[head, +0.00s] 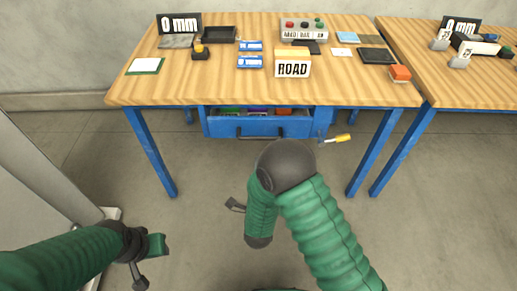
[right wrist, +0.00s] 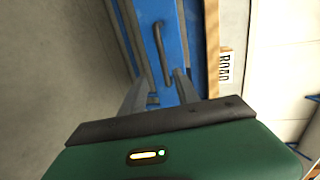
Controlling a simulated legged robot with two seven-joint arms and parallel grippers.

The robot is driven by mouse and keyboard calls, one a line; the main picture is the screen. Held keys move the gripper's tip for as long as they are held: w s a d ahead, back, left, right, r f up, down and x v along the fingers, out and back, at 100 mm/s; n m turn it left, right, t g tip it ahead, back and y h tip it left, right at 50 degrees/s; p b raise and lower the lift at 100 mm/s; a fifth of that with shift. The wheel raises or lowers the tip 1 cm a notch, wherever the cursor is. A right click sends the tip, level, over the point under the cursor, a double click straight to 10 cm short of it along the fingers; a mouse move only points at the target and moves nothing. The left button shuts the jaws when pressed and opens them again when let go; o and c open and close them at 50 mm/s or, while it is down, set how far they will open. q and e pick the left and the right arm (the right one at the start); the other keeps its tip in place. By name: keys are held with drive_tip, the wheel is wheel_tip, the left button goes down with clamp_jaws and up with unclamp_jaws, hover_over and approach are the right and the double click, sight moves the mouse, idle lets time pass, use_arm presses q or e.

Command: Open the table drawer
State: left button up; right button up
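The wooden table (head: 220,88) has a blue drawer (head: 222,127) under its front edge, with a dark bar handle (head: 240,133). Green, purple and red items show in the gap between the tabletop and the drawer front. In the right wrist view the handle (right wrist: 160,50) lies just ahead of my right gripper (right wrist: 160,88). Its two grey fingers are spread, and the handle is not clamped between them. My arm hides the right fingers in the head view. My left gripper (head: 155,246) is low at the left, far from the drawer; its finger opening is unclear.
A yellow-handled tool (head: 341,138) sticks out right of the drawer. A second table (head: 470,88) stands at right. The floor before the drawer is clear.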

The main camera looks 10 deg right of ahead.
sight(259, 139)
drive_tip(key=b+x, duration=0.3)
drive_tip(key=x, duration=1.3)
drive_tip(key=shift+r, duration=0.1)
drive_tip(key=shift+w+d, duration=0.2)
drive_tip(key=shift+w, duration=0.25)
clamp_jaws()
drive_tip(key=shift+s, duration=0.15)
